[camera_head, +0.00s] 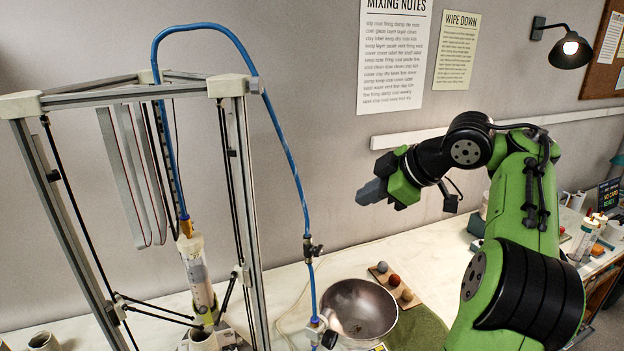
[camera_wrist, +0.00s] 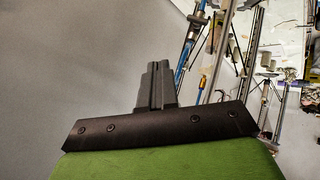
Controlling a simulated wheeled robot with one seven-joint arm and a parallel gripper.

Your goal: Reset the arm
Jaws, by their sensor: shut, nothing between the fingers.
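My green and black arm (camera_head: 522,200) rises from the lower right in the head view and bends over to the left. My gripper (camera_head: 371,192) is held high above the bench, pointing left, with nothing in it. In the wrist view its two dark grey fingers (camera_wrist: 158,84) are pressed together. It touches nothing and hangs in front of the grey wall.
A delta clay printer frame (camera_head: 250,180) with a blue hose (camera_head: 287,150) stands at left. A metal bowl (camera_head: 359,309) and a wooden board with coloured balls (camera_head: 410,301) are on the bench below. A black wall lamp (camera_head: 571,50) is at upper right. Air around my gripper is clear.

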